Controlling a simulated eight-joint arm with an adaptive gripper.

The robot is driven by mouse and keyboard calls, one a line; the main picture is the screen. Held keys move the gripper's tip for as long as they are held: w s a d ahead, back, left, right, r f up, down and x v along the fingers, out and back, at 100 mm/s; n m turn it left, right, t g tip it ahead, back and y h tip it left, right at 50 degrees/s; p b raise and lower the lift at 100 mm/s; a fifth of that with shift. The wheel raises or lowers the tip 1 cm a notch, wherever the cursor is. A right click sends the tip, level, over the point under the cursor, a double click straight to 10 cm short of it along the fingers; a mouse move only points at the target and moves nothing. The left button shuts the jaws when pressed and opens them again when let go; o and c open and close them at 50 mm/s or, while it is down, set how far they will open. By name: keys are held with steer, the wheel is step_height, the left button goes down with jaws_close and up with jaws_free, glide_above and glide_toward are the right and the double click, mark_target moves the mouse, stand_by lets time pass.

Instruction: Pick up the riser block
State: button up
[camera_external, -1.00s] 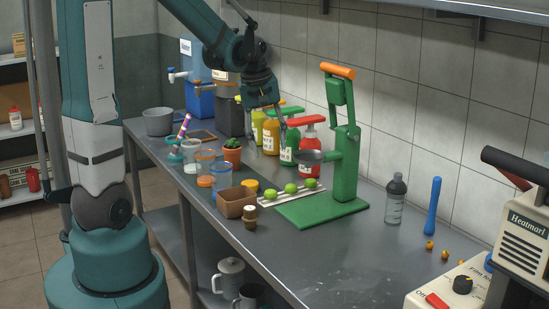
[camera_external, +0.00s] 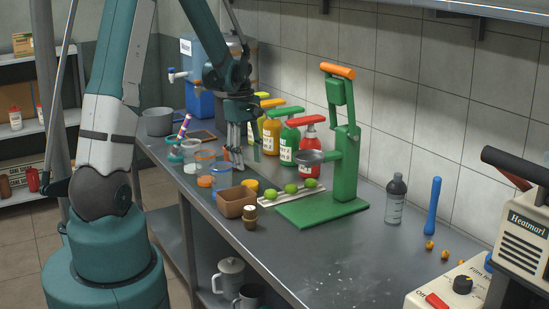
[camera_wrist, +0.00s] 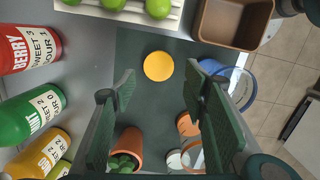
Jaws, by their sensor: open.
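I cannot tell for sure which thing is the riser block. No plain block stands out in either view. My gripper (camera_external: 239,160) is open and empty, pointing down over the middle of the bench; its two fingers spread apart in the wrist view (camera_wrist: 160,88). Ahead between the fingers lies a round yellow disc or lid (camera_wrist: 158,66), which shows in the external view (camera_external: 251,186) just right of and below the fingers. A brown open-topped box (camera_external: 236,204) sits nearer the front edge; it is at the top right of the wrist view (camera_wrist: 234,44).
A potted plant (camera_wrist: 126,148) and several cups stand close by the fingers. Syrup bottles (camera_external: 289,142) line the wall side. Limes (camera_external: 291,188) lie on a white rack beside the green press (camera_external: 345,170). A small corked jar (camera_external: 250,218) stands near the bench edge.

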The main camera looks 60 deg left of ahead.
mark_target(250, 183)
steer(key=shift+a+f, duration=0.35)
steer(key=shift+a, duration=0.05)
steer(key=shift+d+f, duration=0.15)
steer(key=shift+f, duration=1.15)
steer(key=shift+w+d+f+b, duration=0.1)
steer(key=shift+d+f+b, duration=0.1)
steer(key=shift+f, duration=0.65)
steer(key=shift+w+d+f+b, duration=0.1)
steer(key=shift+f+b, duration=0.1)
steer(key=shift+f, duration=0.65)
steer(key=shift+w+d+f+b, duration=0.1)
steer(key=shift+f+b, duration=0.1)
steer(key=shift+f, duration=0.65)
steer(key=c, duration=0.7)
